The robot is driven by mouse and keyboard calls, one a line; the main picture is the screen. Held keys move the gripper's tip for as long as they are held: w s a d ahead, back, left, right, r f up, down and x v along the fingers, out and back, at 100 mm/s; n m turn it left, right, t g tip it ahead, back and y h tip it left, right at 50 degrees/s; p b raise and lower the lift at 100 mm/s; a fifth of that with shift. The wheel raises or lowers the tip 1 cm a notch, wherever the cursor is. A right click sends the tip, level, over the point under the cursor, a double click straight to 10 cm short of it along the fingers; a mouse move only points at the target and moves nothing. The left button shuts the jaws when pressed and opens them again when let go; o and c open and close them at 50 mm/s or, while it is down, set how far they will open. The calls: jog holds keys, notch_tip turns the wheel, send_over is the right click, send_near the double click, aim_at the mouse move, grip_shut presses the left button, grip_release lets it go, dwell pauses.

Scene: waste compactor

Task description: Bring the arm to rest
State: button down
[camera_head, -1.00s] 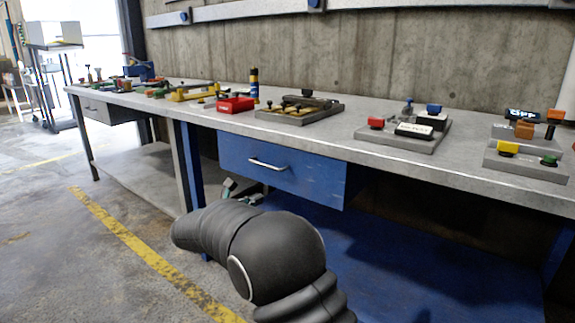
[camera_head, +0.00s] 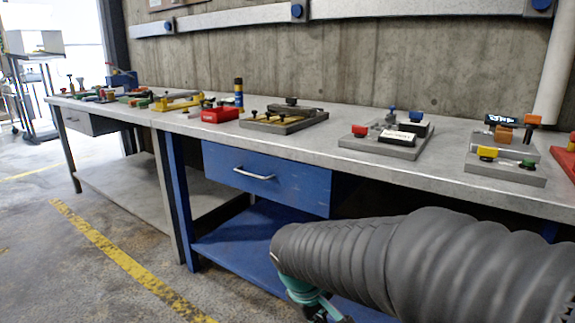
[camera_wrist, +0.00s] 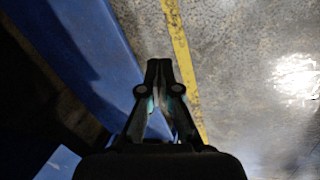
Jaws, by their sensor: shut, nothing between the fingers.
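My gripper (camera_wrist: 160,72) shows in the wrist view with its dark fingers together at the tips and nothing between them. It points down towards the concrete floor, beside a blue surface of the bench. In the head view my arm, in a dark ribbed cover, reaches in from the lower right in front of the bench. Only the teal wrist part and a bit of the gripper (camera_head: 325,312) show at the bottom edge there; the fingertips are cut off. The arm is below the level of the bench top.
The long grey bench top (camera_head: 345,158) carries several fixtures and a red box (camera_head: 220,115). Below it are a shut blue drawer (camera_head: 266,180) and a blue lower shelf (camera_head: 225,238). Open floor with a yellow line (camera_head: 125,262) lies to the left. A trolley (camera_head: 35,75) stands far left.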

jog(key=s+d+r+m+t+y, duration=0.1)
jog(key=s+d+r+m, duration=0.2)
jog(key=s, duration=0.3)
jog(key=s+d+r+m+t+y, duration=0.1)
jog(key=s+d+r+m+t, duration=0.1)
jog(key=s+d+r+m, duration=0.2)
jog(key=s+d, duration=0.2)
jog(key=s, duration=0.1)
jog(key=shift+s+d+m+y, duration=0.15)
jog(key=shift+d+m+y, duration=0.15)
jog(key=shift+m, duration=0.1)
jog(key=shift+r, duration=0.1)
